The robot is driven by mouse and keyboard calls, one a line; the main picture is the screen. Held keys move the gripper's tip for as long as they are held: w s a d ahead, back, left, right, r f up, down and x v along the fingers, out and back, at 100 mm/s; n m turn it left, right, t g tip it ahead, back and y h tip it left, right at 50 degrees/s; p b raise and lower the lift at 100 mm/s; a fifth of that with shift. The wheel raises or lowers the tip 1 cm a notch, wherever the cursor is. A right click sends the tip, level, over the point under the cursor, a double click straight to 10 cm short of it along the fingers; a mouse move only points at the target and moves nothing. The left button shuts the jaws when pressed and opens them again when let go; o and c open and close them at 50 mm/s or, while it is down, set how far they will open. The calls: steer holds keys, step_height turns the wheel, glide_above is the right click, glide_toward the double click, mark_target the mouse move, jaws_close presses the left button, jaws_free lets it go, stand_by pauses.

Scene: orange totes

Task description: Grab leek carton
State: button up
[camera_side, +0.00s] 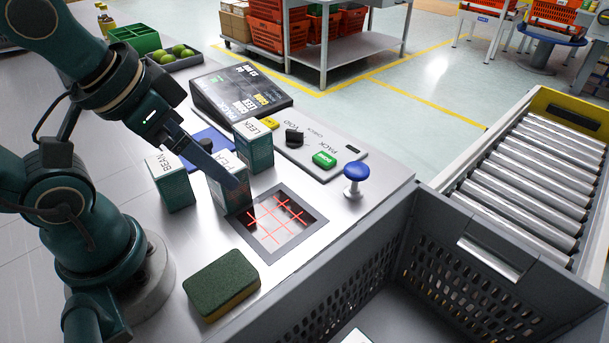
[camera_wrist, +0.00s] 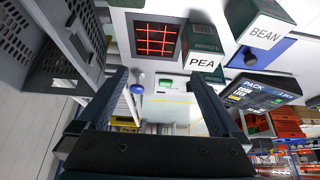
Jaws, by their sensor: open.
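The leek carton (camera_side: 255,150), a dark green box with a white LEEK label on top, stands upright on the counter in the side view, behind the pea carton (camera_side: 226,194). The bean carton (camera_side: 172,186) stands to their left. My gripper (camera_side: 237,184) is above and in front of the pea carton, its finger crossing that carton in the picture. In the wrist view the gripper (camera_wrist: 158,75) is open with nothing between its fingers. The pea carton (camera_wrist: 203,40) and bean carton (camera_wrist: 262,22) show there; I cannot make out the leek carton in that view.
A scanner window (camera_side: 249,252) with red lines lies in front of the cartons. A green and yellow sponge (camera_side: 222,283) is nearby. A display (camera_side: 240,88), green button (camera_side: 324,159) and blue knob (camera_side: 356,173) stand behind. A grey crate (camera_side: 395,210) is at right.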

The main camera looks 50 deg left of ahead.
stand_by(0.6)
steer(key=w+a+r+m+g, duration=0.1)
steer(key=w+a+r+m, duration=0.1)
steer(key=w+r, duration=0.3)
steer(key=n+g, duration=0.1)
steer(key=g, duration=0.3)
glide_above(249, 128)
steer(key=d, duration=0.1)
steer(key=f, duration=0.6)
steer(key=shift+w+f, duration=0.15)
steer(key=shift+w, duration=0.05)
steer(key=shift+g, duration=0.3)
steer(key=f, duration=0.5)
steer(key=a+f, duration=0.1)
steer(key=f, duration=0.2)
steer(key=shift+s, duration=0.2)
steer(key=shift+w+f, duration=0.15)
steer(key=shift+f, duration=1.3)
steer(key=shift+w+f, duration=0.1)
steer(key=shift+f, duration=1.3)
steer(key=c, duration=1.4)
steer(key=shift+r, duration=0.1)
